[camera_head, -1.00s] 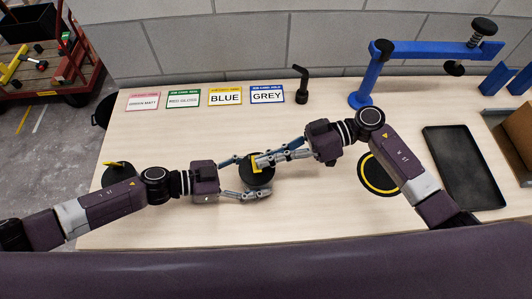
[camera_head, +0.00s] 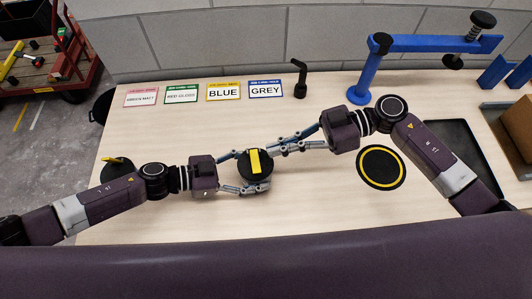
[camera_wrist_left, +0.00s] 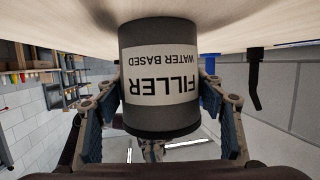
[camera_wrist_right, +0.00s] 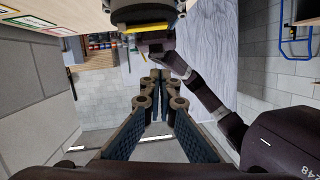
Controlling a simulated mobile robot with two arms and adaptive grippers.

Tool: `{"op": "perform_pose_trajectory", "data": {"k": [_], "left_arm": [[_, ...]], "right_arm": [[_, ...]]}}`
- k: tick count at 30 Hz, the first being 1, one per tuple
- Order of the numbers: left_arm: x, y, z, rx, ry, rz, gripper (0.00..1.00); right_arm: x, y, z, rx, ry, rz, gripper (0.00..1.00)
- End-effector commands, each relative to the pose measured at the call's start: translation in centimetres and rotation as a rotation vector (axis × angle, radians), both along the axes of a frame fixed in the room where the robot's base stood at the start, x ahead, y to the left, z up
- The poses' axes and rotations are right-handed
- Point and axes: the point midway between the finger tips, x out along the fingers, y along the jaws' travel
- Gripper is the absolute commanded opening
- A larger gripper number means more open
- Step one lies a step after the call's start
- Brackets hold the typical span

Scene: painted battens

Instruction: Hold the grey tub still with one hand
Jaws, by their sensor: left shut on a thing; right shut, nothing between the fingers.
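The grey tub (camera_head: 246,171) has a dark lid with a yellow strip (camera_head: 255,161) across it. The left wrist view shows its side (camera_wrist_left: 160,75) with a "FILLER WATER BASED" label, upside down there; the tub appears to stand on the table. My left gripper (camera_head: 256,172) is shut on the tub, one finger on each side. My right gripper (camera_head: 274,149) is shut and empty, its tips just right of the tub and apart from the strip. In the right wrist view its fingertips (camera_wrist_right: 158,76) are together, and the tub (camera_wrist_right: 145,12) shows at the top.
A black disc with a yellow ring (camera_head: 381,167) lies right of the tub. A black tray (camera_head: 455,140) and a brown box (camera_head: 515,130) are farther right. A blue stand (camera_head: 364,92), a black fitting (camera_head: 300,80) and several label cards (camera_head: 224,92) line the back. The front table strip is clear.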

Motion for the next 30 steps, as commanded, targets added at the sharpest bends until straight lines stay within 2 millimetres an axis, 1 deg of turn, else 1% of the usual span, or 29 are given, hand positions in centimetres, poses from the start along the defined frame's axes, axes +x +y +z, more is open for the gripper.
{"op": "perform_pose_trajectory", "data": {"k": [1, 3, 6, 10, 15, 26, 27, 30], "left_arm": [[0.0, 0.0, 0.1, -0.001, 0.0, 0.0, 0.22], [0.0, 0.0, 0.1, -0.001, 0.0, 0.0, 0.22], [0.0, 0.0, 0.1, -0.001, 0.0, 0.0, 0.22], [0.0, -0.1, 0.1, -0.002, 0.0, -0.001, 0.22], [0.0, -0.1, 0.1, -0.002, 0.0, -0.001, 0.22], [0.0, 0.0, 0.1, -0.001, 0.0, -0.001, 0.22], [0.0, 0.0, 0.1, -0.001, 0.0, -0.001, 0.67], [0.0, 0.0, 0.1, -0.001, 0.0, -0.001, 0.78]], "right_arm": [[0.2, -1.3, 0.2, -0.004, 0.0, -0.002, 0.0], [0.3, -2.7, 0.7, -0.002, -0.002, -0.001, 0.0], [0.5, -4.4, 1.1, -0.001, -0.002, -0.002, 0.0], [0.6, -6.0, 1.5, 0.0, -0.001, 0.0, 0.0], [0.7, -6.7, 1.8, 0.002, -0.001, 0.001, 0.0], [0.7, -6.7, 1.8, 0.002, -0.001, 0.001, 0.0], [0.6, -6.7, 1.8, 0.002, -0.001, 0.002, 0.0], [0.6, -6.7, 1.8, 0.002, -0.001, 0.002, 0.0]]}}
